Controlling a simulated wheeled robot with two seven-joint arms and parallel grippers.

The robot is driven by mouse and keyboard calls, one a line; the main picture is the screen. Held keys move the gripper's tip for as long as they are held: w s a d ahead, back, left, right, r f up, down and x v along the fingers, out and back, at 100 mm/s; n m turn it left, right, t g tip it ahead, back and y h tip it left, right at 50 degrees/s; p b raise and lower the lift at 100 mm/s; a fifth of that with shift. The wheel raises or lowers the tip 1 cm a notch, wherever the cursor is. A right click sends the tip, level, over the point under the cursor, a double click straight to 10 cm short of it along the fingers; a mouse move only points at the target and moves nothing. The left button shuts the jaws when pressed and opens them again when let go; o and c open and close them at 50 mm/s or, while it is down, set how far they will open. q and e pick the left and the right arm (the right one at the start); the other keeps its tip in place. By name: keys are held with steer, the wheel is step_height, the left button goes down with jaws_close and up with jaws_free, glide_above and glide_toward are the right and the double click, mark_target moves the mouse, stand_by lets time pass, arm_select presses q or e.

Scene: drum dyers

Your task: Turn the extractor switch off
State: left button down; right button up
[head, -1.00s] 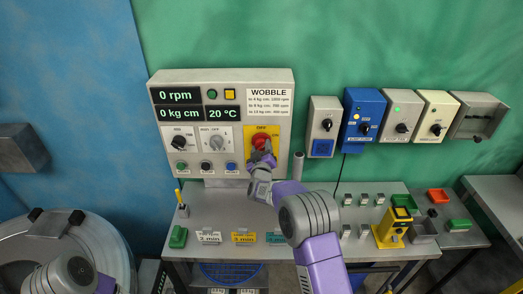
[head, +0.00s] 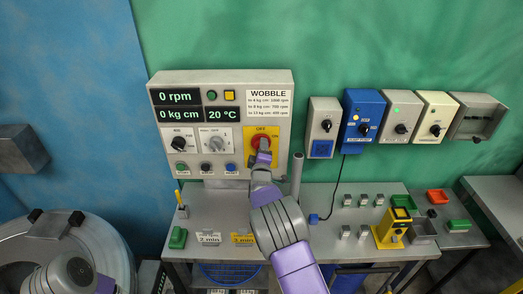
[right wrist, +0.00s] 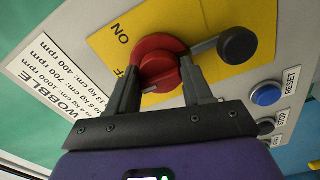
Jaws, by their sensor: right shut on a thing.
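The extractor switch is a red rotary knob (head: 262,141) on a yellow plate (head: 249,134) marked ON and OFF, on the right side of the grey control panel (head: 170,86). My right gripper (head: 263,152) is at the knob in the head view and hides its lower part. In the right wrist view, the two dark fingers of the gripper (right wrist: 160,88) are shut on the red knob (right wrist: 158,62), one on each side. The exact angle of the knob is hard to tell. My left gripper is out of the picture; only part of my left arm shows at bottom left.
A blue RESET button (right wrist: 265,95) and a dark round piece (right wrist: 238,45) are close to my right gripper. Several wall boxes (head: 363,118) hang to the right. A grey post (head: 297,172) stands beside my right wrist. The bench below holds small blocks and a yellow device (head: 393,229).

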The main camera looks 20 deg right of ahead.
stand_by(0.4)
steer(key=o, duration=1)
steer(key=shift+s, duration=0.1)
steer(key=shift+b+v, duration=0.6)
steer(key=shift+v, duration=3.1)
